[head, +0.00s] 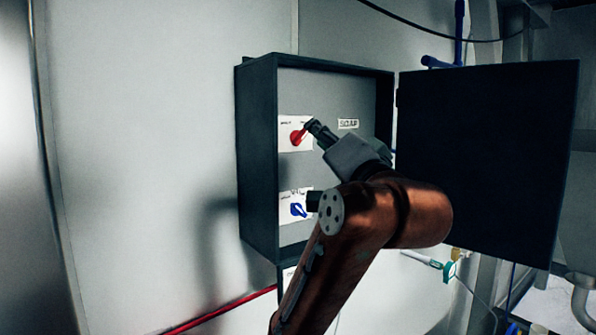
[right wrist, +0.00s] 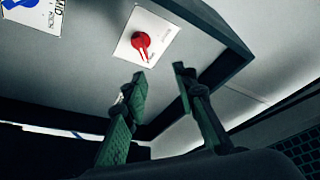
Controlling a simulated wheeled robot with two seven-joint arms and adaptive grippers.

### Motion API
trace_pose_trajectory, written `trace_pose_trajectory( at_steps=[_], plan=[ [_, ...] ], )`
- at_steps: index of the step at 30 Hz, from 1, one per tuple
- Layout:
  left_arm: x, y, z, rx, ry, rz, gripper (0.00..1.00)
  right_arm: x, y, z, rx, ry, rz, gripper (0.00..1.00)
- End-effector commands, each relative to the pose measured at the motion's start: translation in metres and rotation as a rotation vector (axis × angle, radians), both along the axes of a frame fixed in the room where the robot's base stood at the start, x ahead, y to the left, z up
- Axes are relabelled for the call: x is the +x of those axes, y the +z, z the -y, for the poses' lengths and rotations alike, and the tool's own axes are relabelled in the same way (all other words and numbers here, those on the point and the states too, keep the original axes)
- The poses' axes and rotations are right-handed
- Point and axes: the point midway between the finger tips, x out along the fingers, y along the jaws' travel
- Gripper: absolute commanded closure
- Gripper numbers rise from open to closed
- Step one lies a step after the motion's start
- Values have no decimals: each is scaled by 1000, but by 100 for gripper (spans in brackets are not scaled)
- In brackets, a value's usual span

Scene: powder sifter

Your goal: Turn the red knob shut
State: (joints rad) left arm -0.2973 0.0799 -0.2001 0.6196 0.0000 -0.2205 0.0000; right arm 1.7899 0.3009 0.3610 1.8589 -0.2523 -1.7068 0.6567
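The red knob (head: 297,137) sits on a white plate (head: 285,123) on the back panel of a dark, open wall box. In the right wrist view the red knob (right wrist: 141,44) lies beyond and a little left of the fingertips. My right gripper (head: 312,128) reaches into the box from the right, its tip close beside the knob. In the right wrist view my right gripper (right wrist: 160,76) has its fingers apart with nothing between them. Contact with the knob does not show. My left gripper is not in view.
The dark box (head: 257,165) has its door (head: 487,160) swung open to the right. A blue knob (head: 298,209) sits on a plate below the red one, beside my arm. A red pipe (head: 220,313) runs along the wall below. The wall left of the box is clear.

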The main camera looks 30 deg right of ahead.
Motion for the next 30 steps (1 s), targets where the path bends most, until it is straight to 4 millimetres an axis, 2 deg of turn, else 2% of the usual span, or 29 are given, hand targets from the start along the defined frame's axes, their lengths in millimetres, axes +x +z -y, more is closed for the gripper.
trace_pose_trajectory(
  at_steps=[1,6,11,22,30],
  plan=[
    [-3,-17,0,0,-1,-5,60,6,-20,0,0,1,-6,74],
    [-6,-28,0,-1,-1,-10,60,12,-35,0,-1,0,-12,74],
    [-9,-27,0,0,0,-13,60,22,-31,3,0,-1,-14,74],
    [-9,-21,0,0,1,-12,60,72,-16,14,0,-3,-13,74],
    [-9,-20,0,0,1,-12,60,84,-13,17,0,-2,-11,74]
  ],
)
